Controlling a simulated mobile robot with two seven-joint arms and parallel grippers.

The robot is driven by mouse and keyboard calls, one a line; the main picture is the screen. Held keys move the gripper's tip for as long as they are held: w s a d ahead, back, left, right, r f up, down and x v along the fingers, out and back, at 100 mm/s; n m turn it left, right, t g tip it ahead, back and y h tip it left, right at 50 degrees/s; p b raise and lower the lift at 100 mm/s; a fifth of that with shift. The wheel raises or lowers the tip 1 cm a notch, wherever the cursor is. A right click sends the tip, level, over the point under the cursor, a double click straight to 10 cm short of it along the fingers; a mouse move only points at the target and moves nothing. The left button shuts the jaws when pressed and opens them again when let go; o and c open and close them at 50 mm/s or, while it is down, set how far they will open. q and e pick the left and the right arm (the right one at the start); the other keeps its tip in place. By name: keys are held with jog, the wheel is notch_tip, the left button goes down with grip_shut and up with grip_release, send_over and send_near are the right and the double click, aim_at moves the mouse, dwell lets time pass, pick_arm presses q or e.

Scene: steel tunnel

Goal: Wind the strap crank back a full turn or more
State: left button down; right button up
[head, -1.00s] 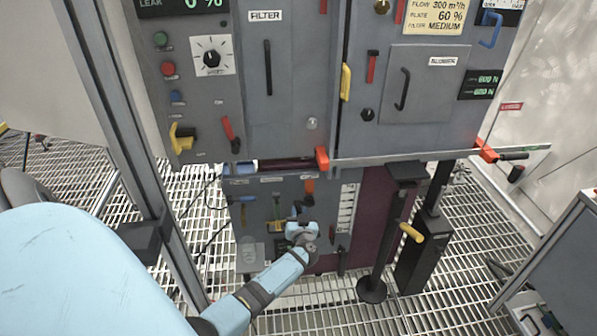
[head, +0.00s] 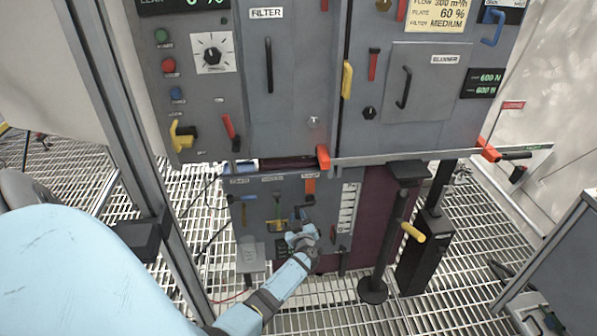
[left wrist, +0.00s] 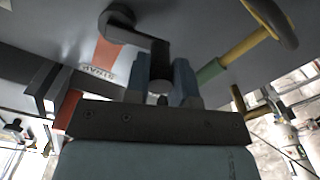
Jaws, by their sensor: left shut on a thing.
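The strap crank (left wrist: 135,37) is a black cranked arm with a round hub and a dark handle, in the left wrist view. An orange strap (left wrist: 107,50) with a STRAP label lies beside it. In the head view the orange strap (head: 310,187) hangs on the lower grey panel, above my left gripper (head: 302,232). The two blue-grey fingers of my left gripper (left wrist: 162,88) are shut on the crank's handle, one on each side. My right gripper is not in view.
A yellow-and-green handled tool (left wrist: 235,50) is close beside the fingers. The upper cabinet (head: 290,90) overhangs the lower panel (head: 250,210). A black post with a yellow handle (head: 412,232) stands right of the panel. Grating floor (head: 330,295) is open in front.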

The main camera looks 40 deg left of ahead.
pick_arm(q)
jog(key=shift+f+n, duration=0.15)
jog(key=shift+n, duration=0.15)
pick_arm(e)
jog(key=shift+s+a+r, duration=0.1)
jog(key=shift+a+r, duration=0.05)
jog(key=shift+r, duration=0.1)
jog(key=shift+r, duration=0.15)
pick_arm(q)
jog(key=c, duration=1)
grip_release()
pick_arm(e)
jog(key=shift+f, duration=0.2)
